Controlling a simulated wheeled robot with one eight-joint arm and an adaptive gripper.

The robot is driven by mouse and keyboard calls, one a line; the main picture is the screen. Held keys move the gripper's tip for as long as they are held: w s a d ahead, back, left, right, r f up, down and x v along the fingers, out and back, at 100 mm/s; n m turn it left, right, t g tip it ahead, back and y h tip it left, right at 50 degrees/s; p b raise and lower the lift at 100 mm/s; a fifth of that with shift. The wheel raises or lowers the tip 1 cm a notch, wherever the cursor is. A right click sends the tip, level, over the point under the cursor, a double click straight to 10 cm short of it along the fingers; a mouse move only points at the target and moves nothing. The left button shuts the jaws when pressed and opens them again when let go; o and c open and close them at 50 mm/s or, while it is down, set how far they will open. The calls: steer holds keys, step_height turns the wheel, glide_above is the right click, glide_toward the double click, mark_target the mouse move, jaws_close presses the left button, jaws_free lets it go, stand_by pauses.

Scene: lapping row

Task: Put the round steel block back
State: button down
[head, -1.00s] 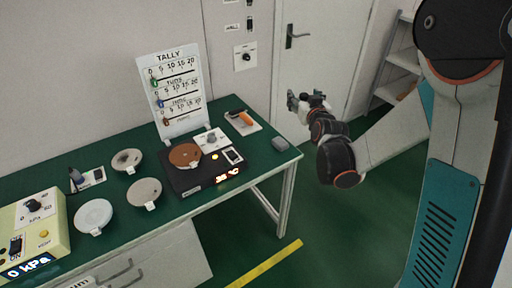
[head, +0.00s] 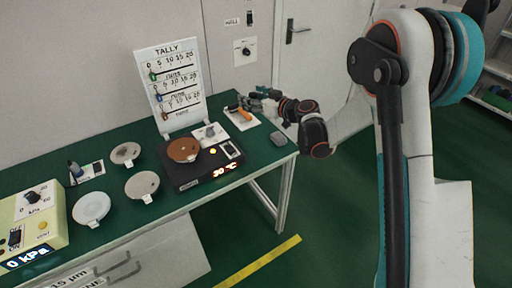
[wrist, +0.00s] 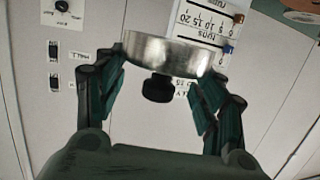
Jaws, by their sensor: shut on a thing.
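The round steel block (wrist: 165,52), a shiny flat cylinder with a dark knob (wrist: 158,87), sits between the fingers of my gripper (wrist: 162,72) in the wrist view. My gripper is shut on it. In the head view my gripper (head: 259,97) is above the far right part of the green table (head: 240,165), close to the white mat (head: 246,120) with an orange-handled tool. The block is too small to make out clearly there. The wrist view is upside down to the room and shows the wall and tally board behind the block.
A small grey object (head: 278,139) lies near the right table edge.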

step_height(320, 180, down, 20)
steer(key=b, duration=0.7)
steer(key=shift+a+r, duration=0.1)
steer(key=shift+r, duration=0.05)
steer(key=shift+f, duration=0.6)
steer(key=shift+c, duration=1.9)
jaws_free()
